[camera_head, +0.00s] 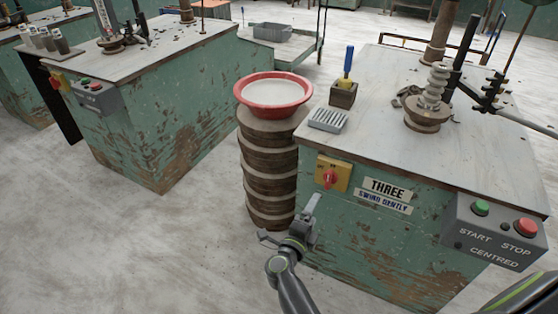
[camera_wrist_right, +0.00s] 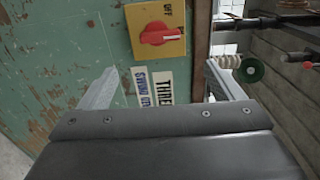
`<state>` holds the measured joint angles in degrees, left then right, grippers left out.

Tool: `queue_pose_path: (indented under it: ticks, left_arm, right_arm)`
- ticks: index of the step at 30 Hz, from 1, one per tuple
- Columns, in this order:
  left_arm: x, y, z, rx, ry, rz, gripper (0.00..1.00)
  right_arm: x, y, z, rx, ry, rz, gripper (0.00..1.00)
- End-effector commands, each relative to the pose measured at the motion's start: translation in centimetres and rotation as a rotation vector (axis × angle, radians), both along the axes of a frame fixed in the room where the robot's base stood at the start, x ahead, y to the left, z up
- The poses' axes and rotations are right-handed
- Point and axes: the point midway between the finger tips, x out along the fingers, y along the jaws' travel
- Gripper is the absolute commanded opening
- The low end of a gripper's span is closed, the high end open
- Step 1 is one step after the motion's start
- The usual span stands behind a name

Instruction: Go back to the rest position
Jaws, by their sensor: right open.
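My right gripper (camera_head: 288,221) is in front of the green machine cabinet (camera_head: 385,250), low beside the stack of brown discs (camera_head: 270,185). Its two fingers are spread with nothing between them. In the right wrist view the open jaws (camera_wrist_right: 160,68) face the cabinet's yellow plate (camera_wrist_right: 156,31) with a red switch knob (camera_wrist_right: 161,33), and the label reading THREE (camera_wrist_right: 166,92). I cannot tell how far the fingertips are from the cabinet. My left gripper does not show in either view.
A red basin (camera_head: 273,88) tops the stack. Open floor (camera_head: 130,245) lies left, before another cabinet (camera_head: 165,130).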

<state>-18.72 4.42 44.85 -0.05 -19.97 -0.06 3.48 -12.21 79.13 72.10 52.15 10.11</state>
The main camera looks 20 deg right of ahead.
Motion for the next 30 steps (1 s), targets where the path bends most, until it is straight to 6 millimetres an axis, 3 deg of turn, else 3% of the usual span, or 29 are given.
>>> queue_pose_path:
  ticks: [5,8,11,14,17,21,25,30]
  left_arm:
    - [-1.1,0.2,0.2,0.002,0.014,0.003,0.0]
    - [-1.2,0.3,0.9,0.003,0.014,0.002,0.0]
    - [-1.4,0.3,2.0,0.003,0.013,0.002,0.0]
    - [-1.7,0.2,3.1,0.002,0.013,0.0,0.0]
    - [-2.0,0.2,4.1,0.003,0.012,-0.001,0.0]
    - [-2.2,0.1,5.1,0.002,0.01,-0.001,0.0]
    - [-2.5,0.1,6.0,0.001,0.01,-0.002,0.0]
    - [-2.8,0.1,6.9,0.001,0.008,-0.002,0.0]
  right_arm:
    - [-0.1,0.0,-0.4,-0.026,0.025,0.022,0.87]
    - [-0.3,0.4,-1.8,-0.12,0.114,0.109,0.87]
    - [-1.2,1.4,-5.3,-0.276,0.289,0.274,0.87]
    - [-3.9,2.5,-10.8,-0.441,0.527,0.493,0.87]
    - [-8.6,3.3,-17.0,-0.571,0.775,0.717,0.87]
    - [-16.8,3.2,-23.9,-0.682,1.082,0.988,0.87]
    - [-25.7,2.0,-28.5,-0.74,1.343,1.217,0.87]
    - [-36.4,-0.2,-31.4,-0.765,1.622,1.462,0.87]
